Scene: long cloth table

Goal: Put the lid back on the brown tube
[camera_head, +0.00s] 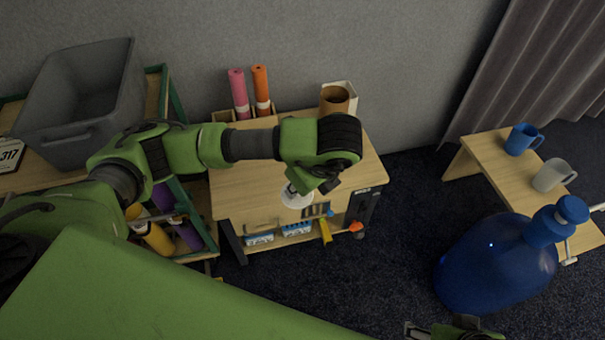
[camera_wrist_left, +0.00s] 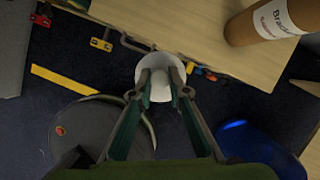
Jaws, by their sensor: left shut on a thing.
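The brown tube (camera_head: 334,102) stands upright at the back right of the wooden table (camera_head: 245,180), its round top open and uncovered. In the left wrist view the tube (camera_wrist_left: 262,22) shows a white label. My left gripper (camera_head: 305,186) is shut on the white round lid (camera_head: 296,198), which hangs above the table's front edge, apart from the tube and nearer to me. In the left wrist view the lid (camera_wrist_left: 160,66) sits between both fingertips. Part of my right arm shows at the bottom edge; its jaw state is unclear.
A grey bin (camera_head: 80,100) is at left. A large blue bottle (camera_head: 490,265) and a bench (camera_head: 490,160) with mugs are at right.

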